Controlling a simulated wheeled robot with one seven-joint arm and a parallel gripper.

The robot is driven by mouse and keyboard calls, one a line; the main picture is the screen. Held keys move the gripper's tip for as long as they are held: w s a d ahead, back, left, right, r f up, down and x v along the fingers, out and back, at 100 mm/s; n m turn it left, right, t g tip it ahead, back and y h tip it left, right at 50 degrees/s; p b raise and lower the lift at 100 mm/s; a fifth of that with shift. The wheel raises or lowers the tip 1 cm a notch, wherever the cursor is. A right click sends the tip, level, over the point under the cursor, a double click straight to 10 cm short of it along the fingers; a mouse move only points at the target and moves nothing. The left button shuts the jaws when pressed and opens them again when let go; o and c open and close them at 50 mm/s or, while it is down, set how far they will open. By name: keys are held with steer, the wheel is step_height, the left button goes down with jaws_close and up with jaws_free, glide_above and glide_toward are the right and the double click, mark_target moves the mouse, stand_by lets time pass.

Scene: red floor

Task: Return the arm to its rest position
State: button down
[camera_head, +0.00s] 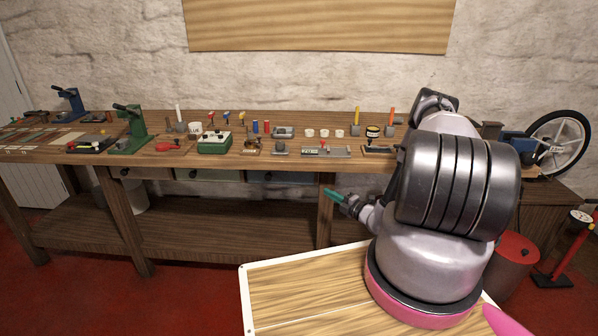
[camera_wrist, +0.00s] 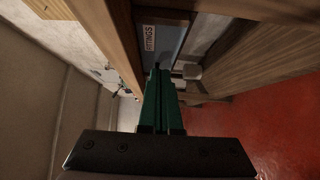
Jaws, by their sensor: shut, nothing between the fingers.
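My arm (camera_head: 455,185) stands at the right of the head view, its large grey links bent over my wooden-topped base. My gripper (camera_head: 328,191) points to the left, in front of the workbench and lower than its top. Its green fingers are closed together with nothing between them. In the wrist view the gripper (camera_wrist: 160,70) also shows shut, with both green fingers side by side. A drawer front with a "FITTINGS" label (camera_wrist: 150,38) shows just beyond the fingertips. The gap between fingertips and bench is hard to judge.
The long wooden workbench (camera_head: 90,155) carries several tools, cups and small parts, with a lower shelf (camera_head: 220,222) beneath. A wheel (camera_head: 558,145) stands at the right end. A red bin (camera_head: 513,262) and a red stand (camera_head: 575,250) are right of my arm. Red floor (camera_head: 90,290) is free at the left.

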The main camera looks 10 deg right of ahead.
steer(key=s+a+r+n+g+y, duration=0.2)
steer(key=a+r+n+g, duration=0.25)
steer(key=r+n, duration=0.5)
steer(key=s+a+r+n+g+y, duration=0.15)
steer(key=a+r+n+g, duration=0.45)
steer(key=r, duration=0.7)
steer(key=s+a+r+n+g+y, duration=0.1)
steer(key=s+a+r+n+g, duration=0.2)
steer(key=r+n, duration=0.75)
steer(key=s+d+r+n+t+h, duration=0.1)
steer(key=s+r+n+t+h, duration=0.1)
steer(key=s+r+n+h, duration=0.3)
steer(key=s+d+r+n+t+h, duration=0.2)
steer(key=s+r+n+h, duration=0.4)
steer(key=s+r+n, duration=0.7)
steer(key=s+r+t, duration=0.1)
steer(key=s+r, duration=0.2)
steer(key=s, duration=0.4)
steer(key=shift+s+r, duration=0.35)
